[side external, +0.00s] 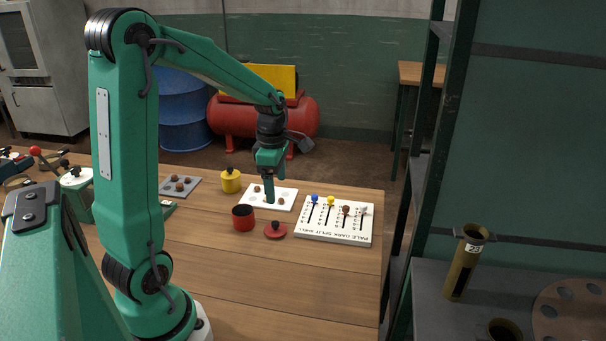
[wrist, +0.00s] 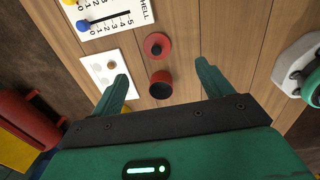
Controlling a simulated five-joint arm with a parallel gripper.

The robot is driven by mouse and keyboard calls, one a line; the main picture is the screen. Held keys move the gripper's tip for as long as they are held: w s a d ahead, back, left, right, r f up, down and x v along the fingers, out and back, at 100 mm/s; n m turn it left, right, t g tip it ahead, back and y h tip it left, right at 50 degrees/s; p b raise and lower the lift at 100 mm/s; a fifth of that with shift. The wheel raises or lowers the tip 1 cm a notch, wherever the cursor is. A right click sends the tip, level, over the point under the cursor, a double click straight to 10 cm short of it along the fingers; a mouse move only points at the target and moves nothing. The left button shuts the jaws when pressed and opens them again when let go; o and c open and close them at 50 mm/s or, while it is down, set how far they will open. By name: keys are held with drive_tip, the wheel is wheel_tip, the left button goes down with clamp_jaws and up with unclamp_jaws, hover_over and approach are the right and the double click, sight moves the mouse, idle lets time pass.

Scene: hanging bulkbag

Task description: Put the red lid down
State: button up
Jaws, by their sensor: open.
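The red lid (side external: 275,232) with a dark knob lies flat on the wooden table, knob up, just right of the open red pot (side external: 243,221). The two are apart. In the wrist view the red lid (wrist: 152,53) is beyond the fingertips, and the red pot (wrist: 160,93) shows between the fingers, its dark inside partly visible.
A white slider board (side external: 335,236) with coloured knobs lies right of the lid. A yellow lidded pot (side external: 231,181) and a grey plate (side external: 194,188) stand behind left. The table's front is clear.

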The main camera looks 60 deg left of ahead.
drive_tip(key=s+d+r+m+t, duration=0.1)
drive_tip(key=s+d+r+m, duration=0.2)
drive_tip(key=m, duration=0.6)
drive_tip(key=s+d+r+m+t, duration=0.2)
drive_tip(key=s+d+r+m, duration=0.1)
drive_tip(key=d+m, duration=0.5)
drive_tip(key=s+d+r+m+t, duration=0.2)
drive_tip(key=s+d+m, duration=0.3)
drive_tip(key=m, duration=0.5)
drive_tip(key=shift+s+d+r, duration=0.25)
drive_tip(key=shift+s+r, duration=0.05)
drive_tip(key=shift+r, duration=0.6)
